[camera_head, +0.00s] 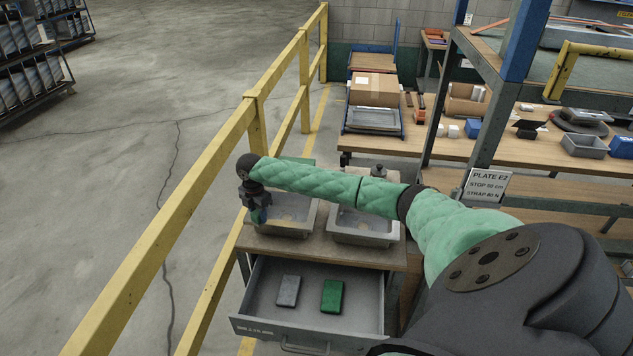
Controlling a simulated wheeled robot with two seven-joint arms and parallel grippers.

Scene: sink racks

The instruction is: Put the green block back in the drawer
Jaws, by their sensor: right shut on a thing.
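A green block (332,296) lies flat in the open drawer (258,327). A grey block (289,290) lies to its left, apart from it. My right gripper (258,214) points down at the left edge of the left sink basin, behind the drawer. It is shut on a small dark teal-green thing, mostly hidden by the fingers, so I cannot tell its shape. My left gripper is not in view.
Two grey basins, left (297,228) and right (365,238), are set in the wooden counter; my right arm crosses above them. A yellow railing (190,190) runs along the left. The drawer's right part is bare. A loaded workbench stands behind.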

